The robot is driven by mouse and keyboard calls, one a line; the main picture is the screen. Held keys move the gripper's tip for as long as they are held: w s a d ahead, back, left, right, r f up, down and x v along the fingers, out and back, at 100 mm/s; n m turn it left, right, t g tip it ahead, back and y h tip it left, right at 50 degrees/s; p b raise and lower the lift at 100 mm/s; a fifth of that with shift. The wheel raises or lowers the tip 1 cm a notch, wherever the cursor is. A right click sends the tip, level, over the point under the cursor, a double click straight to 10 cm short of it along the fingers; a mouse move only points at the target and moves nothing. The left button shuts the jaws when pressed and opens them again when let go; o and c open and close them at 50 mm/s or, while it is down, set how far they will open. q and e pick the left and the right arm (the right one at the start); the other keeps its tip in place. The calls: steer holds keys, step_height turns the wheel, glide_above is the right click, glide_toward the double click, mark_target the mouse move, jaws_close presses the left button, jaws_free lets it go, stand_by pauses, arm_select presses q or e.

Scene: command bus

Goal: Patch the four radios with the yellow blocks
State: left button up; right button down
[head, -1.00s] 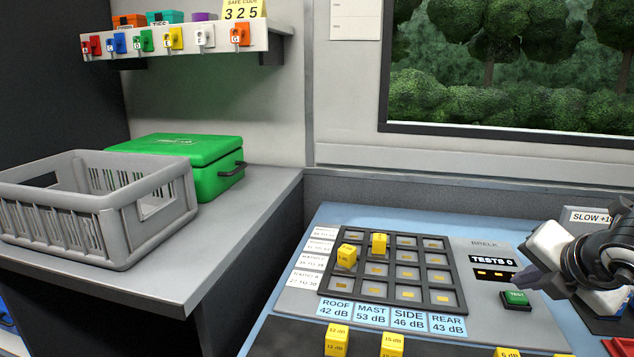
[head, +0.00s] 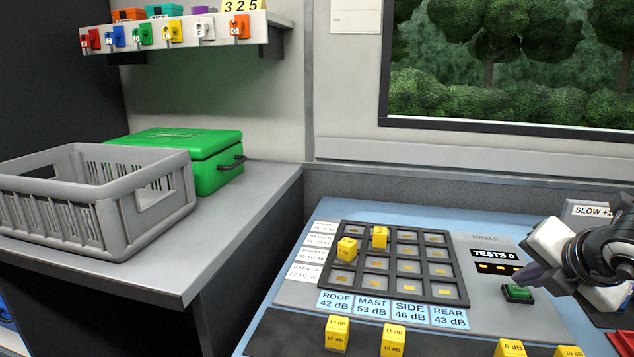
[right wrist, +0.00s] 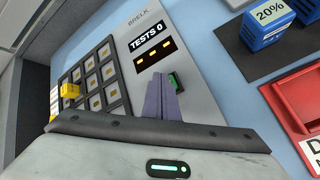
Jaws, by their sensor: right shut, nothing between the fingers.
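One yellow block (head: 346,250) stands in the left column of the dark socket grid (head: 461,292), second row from the back. Another yellow block (head: 379,237) stands in the back row, second column. More yellow blocks with dB labels, such as this one (head: 337,334) and this one (head: 393,341), stand on the dark strip in front. My right gripper (head: 522,281) is shut and empty, its tips right at the green test button (head: 517,292); I cannot tell if they touch. The right wrist view shows the shut fingers (right wrist: 162,98) beside the button (right wrist: 174,81). My left gripper is out of view.
The display (head: 494,255) reads TESTS 0, above yellow marks. Labels ROOF, MAST, SIDE and REAR (head: 409,313) line the grid's front. A grey crate (head: 150,226) and a green case (head: 215,172) stand on the left counter. A blue 20% block (right wrist: 267,30) is near a red tray (right wrist: 295,105).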

mark_target(522, 293)
steer(key=shift+f, duration=0.2)
steer(key=shift+r, duration=0.7)
step_height(522, 293, up, 4)
steer(key=p, duration=0.3)
steer(key=shift+r, duration=0.2)
steer(key=shift+r+p, duration=0.5)
steer(key=shift+r, duration=0.3)
